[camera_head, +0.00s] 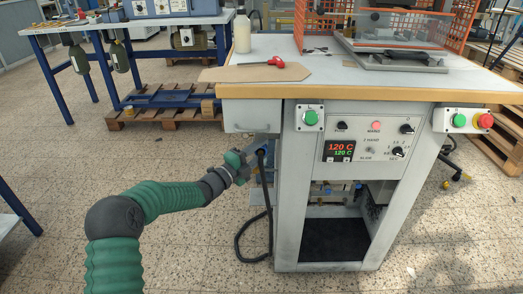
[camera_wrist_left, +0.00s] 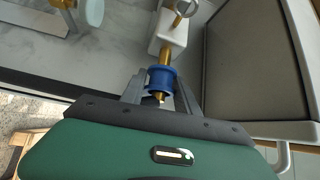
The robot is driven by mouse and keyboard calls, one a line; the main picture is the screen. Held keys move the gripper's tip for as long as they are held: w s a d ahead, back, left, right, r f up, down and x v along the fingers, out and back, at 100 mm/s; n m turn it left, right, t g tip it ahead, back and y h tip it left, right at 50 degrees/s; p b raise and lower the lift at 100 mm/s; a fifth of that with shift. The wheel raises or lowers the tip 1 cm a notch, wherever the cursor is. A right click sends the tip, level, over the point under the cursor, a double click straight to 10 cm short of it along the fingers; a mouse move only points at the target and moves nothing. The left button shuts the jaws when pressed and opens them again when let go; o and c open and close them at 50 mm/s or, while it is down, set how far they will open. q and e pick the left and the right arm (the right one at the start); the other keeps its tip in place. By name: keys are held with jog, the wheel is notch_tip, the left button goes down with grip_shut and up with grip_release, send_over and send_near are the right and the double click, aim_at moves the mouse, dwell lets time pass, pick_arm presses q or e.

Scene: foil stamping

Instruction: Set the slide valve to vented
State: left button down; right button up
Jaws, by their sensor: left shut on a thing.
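The slide valve shows in the left wrist view as a blue sleeve (camera_wrist_left: 159,78) around a brass pipe (camera_wrist_left: 166,54). The pipe runs up to a white block (camera_wrist_left: 173,32). My left gripper (camera_wrist_left: 160,92) has one grey finger on each side of the blue sleeve and is shut on it. In the head view my left gripper (camera_head: 250,165) is at the left side of the press bench, below the drawer. The valve is too small and covered to make out there. My right gripper is in neither view.
The press bench (camera_head: 375,88) carries a control panel (camera_head: 369,138) reading 120 C. A black hose (camera_head: 269,215) hangs close by my left gripper. A red-handled tool (camera_head: 290,64) lies on a board on top.

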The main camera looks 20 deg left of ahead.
pick_arm(q)
jog(key=c, duration=1.1)
grip_release()
jog(key=shift+f, duration=0.2)
jog(key=shift+d, duration=0.1)
jog(key=shift+s+r, duration=0.1)
jog(key=shift+s, duration=0.15)
jog(key=p+v, duration=0.4)
jog(key=v, duration=1.2)
jog(key=shift+s+a+p, duration=0.15)
jog(key=shift+a+p, duration=0.15)
jog(key=shift+p, duration=0.05)
